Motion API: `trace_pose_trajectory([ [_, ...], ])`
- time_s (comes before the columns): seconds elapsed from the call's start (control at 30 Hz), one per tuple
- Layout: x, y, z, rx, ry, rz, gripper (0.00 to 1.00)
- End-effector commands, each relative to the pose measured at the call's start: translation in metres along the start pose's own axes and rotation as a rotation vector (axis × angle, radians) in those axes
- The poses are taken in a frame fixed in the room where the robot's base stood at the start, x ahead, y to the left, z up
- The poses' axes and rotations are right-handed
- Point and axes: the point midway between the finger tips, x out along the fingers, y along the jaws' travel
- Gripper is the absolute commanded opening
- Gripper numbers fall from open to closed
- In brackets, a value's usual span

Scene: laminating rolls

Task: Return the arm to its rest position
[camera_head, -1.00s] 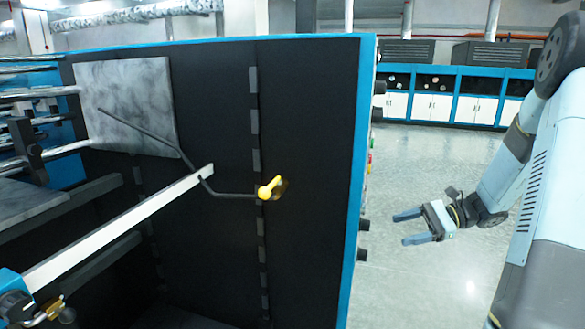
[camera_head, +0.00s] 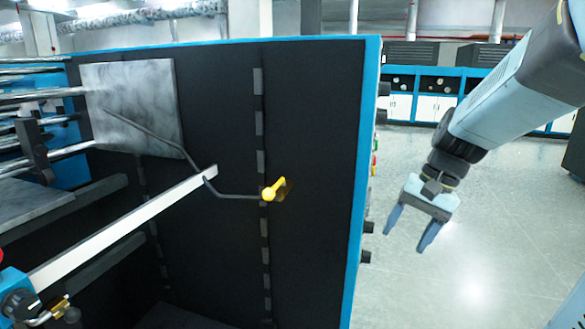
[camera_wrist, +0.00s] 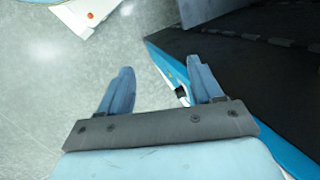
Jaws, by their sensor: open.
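My gripper (camera_head: 411,229) is at the right in the head view, over the grey floor and to the right of the machine's blue edge. Its two blue fingers are spread apart with nothing between them, pointing down. In the wrist view my gripper (camera_wrist: 162,90) also shows empty, with floor between the fingers. My arm comes in from the upper right of the head view, bent down at the wrist. The gripper appears apart from the machine in the head view.
The large black machine panel (camera_head: 315,120) with a blue edge fills the left and middle. A yellow-ended bent lever (camera_head: 270,192) and a white bar (camera_head: 130,228) are on it. Knobs stick out along its right side. Blue and white cabinets (camera_head: 430,105) stand behind. Open floor (camera_head: 470,265) lies at right.

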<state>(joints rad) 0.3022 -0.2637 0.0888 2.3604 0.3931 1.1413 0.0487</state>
Motion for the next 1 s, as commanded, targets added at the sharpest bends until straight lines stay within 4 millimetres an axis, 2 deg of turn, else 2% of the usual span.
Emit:
trace_pose_trajectory([
  [0.1, -0.011, 0.002, 0.018, -0.094, 0.094, 0.05, 0.65],
  [0.5, -0.047, 0.014, 0.062, -0.392, 0.404, 0.179, 0.65],
  [0.7, -0.059, 0.02, 0.075, -0.49, 0.512, 0.21, 0.65],
  [1.0, -0.063, 0.022, 0.078, -0.521, 0.547, 0.221, 0.65],
])
